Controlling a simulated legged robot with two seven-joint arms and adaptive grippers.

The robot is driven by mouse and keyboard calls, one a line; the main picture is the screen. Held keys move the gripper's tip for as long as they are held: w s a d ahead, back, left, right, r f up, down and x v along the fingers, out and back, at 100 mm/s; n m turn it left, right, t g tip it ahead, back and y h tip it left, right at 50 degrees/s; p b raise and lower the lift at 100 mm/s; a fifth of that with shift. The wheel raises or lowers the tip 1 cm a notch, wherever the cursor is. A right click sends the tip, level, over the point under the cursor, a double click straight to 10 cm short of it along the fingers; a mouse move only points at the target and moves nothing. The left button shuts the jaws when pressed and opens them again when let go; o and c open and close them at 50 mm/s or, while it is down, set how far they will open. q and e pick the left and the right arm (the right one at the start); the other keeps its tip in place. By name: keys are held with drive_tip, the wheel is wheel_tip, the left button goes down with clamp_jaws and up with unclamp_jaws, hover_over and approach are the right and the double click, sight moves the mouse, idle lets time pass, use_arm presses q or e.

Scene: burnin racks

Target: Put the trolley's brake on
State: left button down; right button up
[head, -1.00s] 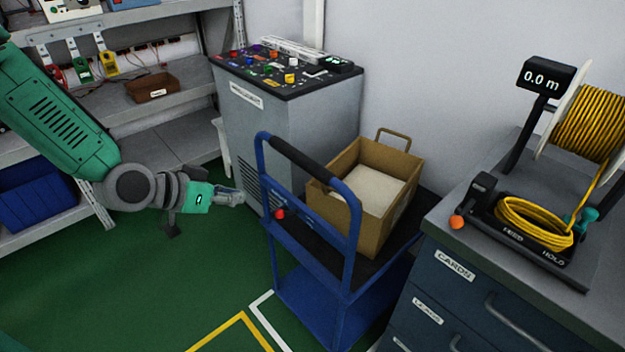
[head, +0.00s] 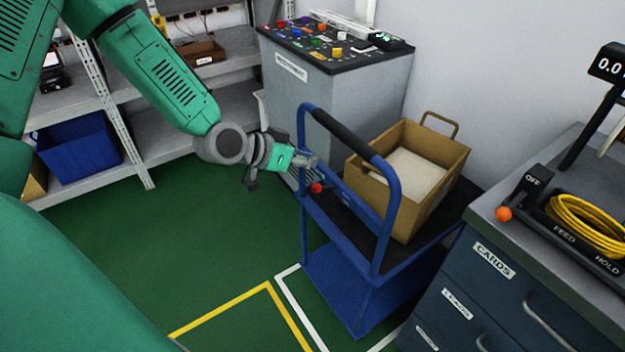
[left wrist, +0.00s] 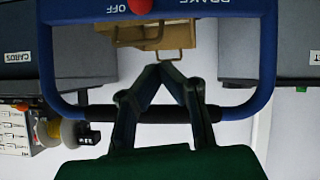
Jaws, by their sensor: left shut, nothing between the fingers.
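The blue trolley (head: 378,225) stands in the middle of the head view, with a black-gripped push handle. Its brake's red knob (head: 316,188) is low on the handle side, by the left post. In the left wrist view the red knob (left wrist: 140,5) is cut by the top edge, beside upside-down "OFF" lettering on a blue panel; "BRAKE" is at the other end. My left gripper (head: 312,161) is shut and empty, just above the knob in the picture; I cannot tell whether they touch. Its closed fingers (left wrist: 160,72) overlap the black handle grip (left wrist: 180,116). My right gripper is not in view.
A cardboard box (head: 432,205) sits on the trolley's top deck. A grey console (head: 335,100) stands behind, and a drawer cabinet (head: 475,310) is close on the right. Shelves (head: 140,160) line the left. Green floor (head: 160,255) with yellow and white lines is clear.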

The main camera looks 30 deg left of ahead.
sight(315, 184)
use_arm(q)
drive_tip(key=f, duration=0.1)
drive_tip(key=d+f, duration=0.1)
drive_tip(key=f, duration=0.1)
drive_tip(key=shift+w+d+f+b, duration=0.2)
drive_tip(key=shift+w+d+b, duration=0.1)
drive_tip(key=shift+s+f, duration=0.25)
drive_tip(key=shift+f, duration=0.25)
drive_tip(key=shift+a+f, duration=0.15)
drive_tip(key=shift+a, duration=0.1)
